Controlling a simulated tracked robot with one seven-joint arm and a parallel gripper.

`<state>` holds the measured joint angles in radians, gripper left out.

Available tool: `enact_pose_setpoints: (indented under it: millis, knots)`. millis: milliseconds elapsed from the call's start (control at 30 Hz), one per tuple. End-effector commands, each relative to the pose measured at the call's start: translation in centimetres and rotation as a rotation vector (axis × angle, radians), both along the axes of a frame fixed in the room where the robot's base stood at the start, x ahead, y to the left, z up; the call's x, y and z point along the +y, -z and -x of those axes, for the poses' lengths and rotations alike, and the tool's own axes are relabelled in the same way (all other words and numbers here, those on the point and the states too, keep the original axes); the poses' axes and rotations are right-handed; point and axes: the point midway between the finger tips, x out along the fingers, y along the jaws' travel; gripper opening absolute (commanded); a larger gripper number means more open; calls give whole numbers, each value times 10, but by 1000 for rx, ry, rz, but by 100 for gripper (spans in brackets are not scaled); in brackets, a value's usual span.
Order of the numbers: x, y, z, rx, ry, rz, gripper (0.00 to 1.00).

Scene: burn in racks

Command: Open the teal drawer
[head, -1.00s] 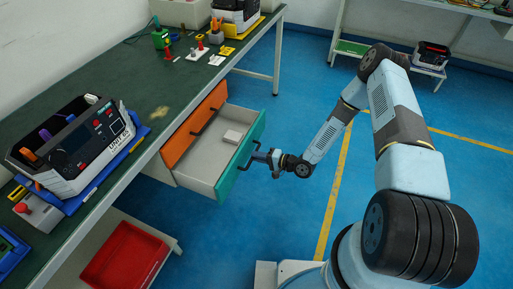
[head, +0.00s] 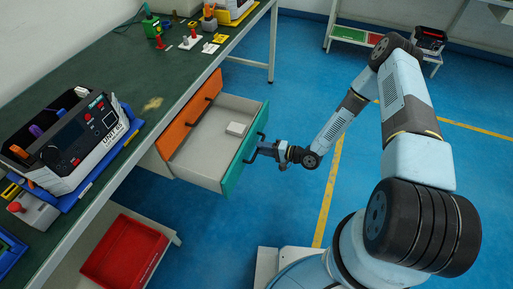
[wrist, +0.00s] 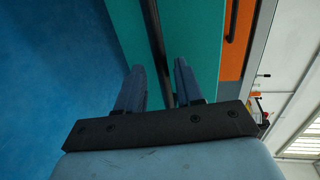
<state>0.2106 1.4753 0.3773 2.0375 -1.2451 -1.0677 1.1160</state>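The teal drawer (head: 244,152) stands well out from under the bench, with its grey interior showing and a small white block (head: 236,129) inside. Its dark bar handle (head: 262,137) is on the outer face. My gripper (head: 258,150) is at this handle. In the wrist view the two blue fingers of my gripper (wrist: 159,82) stand apart, open, with the dark handle bar (wrist: 156,35) running between them. Gaps show on both sides of the bar. The teal drawer front (wrist: 195,30) lies just beyond the fingertips.
An orange drawer front (head: 183,128) with a dark handle is behind the open drawer. The green bench (head: 165,75) carries a grey unit (head: 85,140) and several small items. A red bin (head: 125,250) is on a low shelf below. Blue floor is free to the right.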

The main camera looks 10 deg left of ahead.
Motion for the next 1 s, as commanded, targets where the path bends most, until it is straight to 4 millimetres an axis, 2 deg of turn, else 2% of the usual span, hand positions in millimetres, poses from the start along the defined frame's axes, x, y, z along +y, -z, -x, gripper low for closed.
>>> enact_pose_setpoints:
  millis: [267,433,1000]
  knots:
    - [1,-1,1,-1,-3,-3,40]
    - [-10,-4,3,-2,-1,-3,40]
    - [-108,-23,26,1,0,-1,40]
